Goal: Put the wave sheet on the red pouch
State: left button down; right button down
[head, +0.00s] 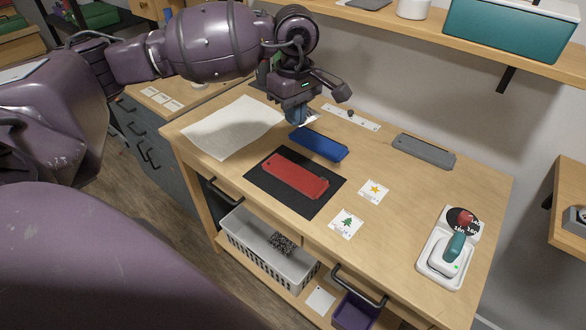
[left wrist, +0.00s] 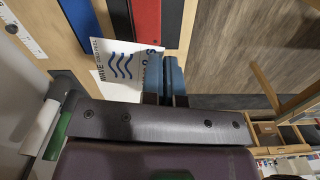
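The wave sheet (left wrist: 122,64), a white card with dark blue wavy lines, is pinched at one edge between the blue fingertips of my left gripper (left wrist: 165,82). In the head view this gripper (head: 298,116) is over the desk, behind the blue pouch, and only a white sliver of the sheet (head: 312,119) shows beside the fingers. The red pouch (head: 295,176) lies on a black mat (head: 318,202), in front of the gripper and apart from it. Part of the red pouch (left wrist: 147,20) also shows in the left wrist view. My right gripper is out of view.
A blue pouch (head: 318,143) lies between the gripper and the mat. A grey pouch (head: 423,151) lies at the back right. A star card (head: 373,190) and a tree card (head: 346,223) lie right of the mat. A large white sheet (head: 230,127) lies left.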

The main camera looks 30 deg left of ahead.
aim_at(290, 181)
pick_arm(q)
jog(key=shift+a+r+n, duration=0.6)
jog(key=shift+a+n, duration=0.05)
jog(key=shift+n, duration=0.35)
jog(key=c, duration=1.8)
grip_release()
notch_tip(290, 181, down, 20)
jog(key=o, duration=0.4)
jog(key=shift+r, duration=0.1)
notch_tip(290, 181, up, 12)
jog(key=shift+r, duration=0.15)
